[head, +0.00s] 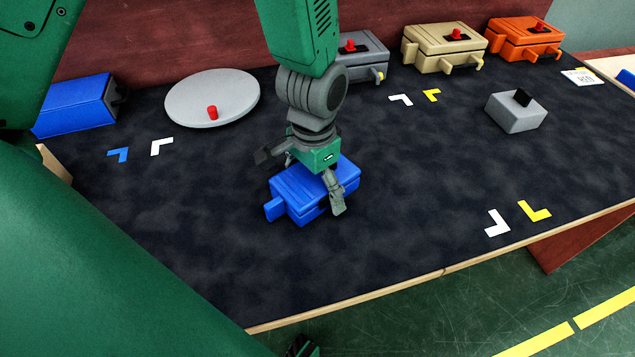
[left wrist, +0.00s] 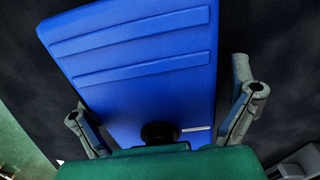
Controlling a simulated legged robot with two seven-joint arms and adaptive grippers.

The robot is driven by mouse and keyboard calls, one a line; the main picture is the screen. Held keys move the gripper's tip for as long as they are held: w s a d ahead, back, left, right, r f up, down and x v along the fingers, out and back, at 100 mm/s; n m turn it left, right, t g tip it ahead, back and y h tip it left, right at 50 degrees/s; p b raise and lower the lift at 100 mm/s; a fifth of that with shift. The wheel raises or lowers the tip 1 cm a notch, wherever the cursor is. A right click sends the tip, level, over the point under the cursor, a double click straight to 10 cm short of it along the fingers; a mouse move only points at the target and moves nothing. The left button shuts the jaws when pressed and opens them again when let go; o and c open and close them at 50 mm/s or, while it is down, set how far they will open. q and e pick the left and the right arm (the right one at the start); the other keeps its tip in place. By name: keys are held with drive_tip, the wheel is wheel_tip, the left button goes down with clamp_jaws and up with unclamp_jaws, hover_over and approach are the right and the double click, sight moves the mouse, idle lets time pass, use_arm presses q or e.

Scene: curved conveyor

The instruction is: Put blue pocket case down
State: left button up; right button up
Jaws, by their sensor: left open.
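The blue pocket case (head: 288,192) appears to rest on the dark table mat (head: 200,255), near the middle, with its small blue handle block toward the lower left. My left gripper (head: 302,182) is directly above it, pointing down, with its fingers spread on either side of the case. In the left wrist view, the case's ribbed blue top (left wrist: 140,60) lies between the two open fingers (left wrist: 163,105). Gaps show beside the fingers, but whether either one touches the case is unclear. My right gripper cannot be made out.
A blue box (head: 75,106) and a round grey plate (head: 213,97) with a red knob stand at left. Grey (head: 362,62), tan (head: 430,52) and orange (head: 515,38) cases line the back. A grey block (head: 515,115) is at right.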

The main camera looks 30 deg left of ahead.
use_arm(q)
drive_tip(key=shift+r, duration=0.35)
drive_tip(key=r+p, duration=0.1)
drive_tip(key=r, duration=0.2)
drive_tip(key=r+p, duration=0.1)
drive_tip(key=r, duration=0.3)
drive_tip(key=r+p, duration=0.1)
drive_tip(key=r, duration=0.2)
drive_tip(key=shift+w+d+r+p, duration=0.1)
drive_tip(key=shift+d+r+p, duration=0.2)
drive_tip(key=shift+d+r, duration=0.1)
drive_tip(key=shift+a+r, duration=0.3)
drive_tip(key=shift+r, duration=0.1)
drive_tip(key=shift+d, duration=0.3)
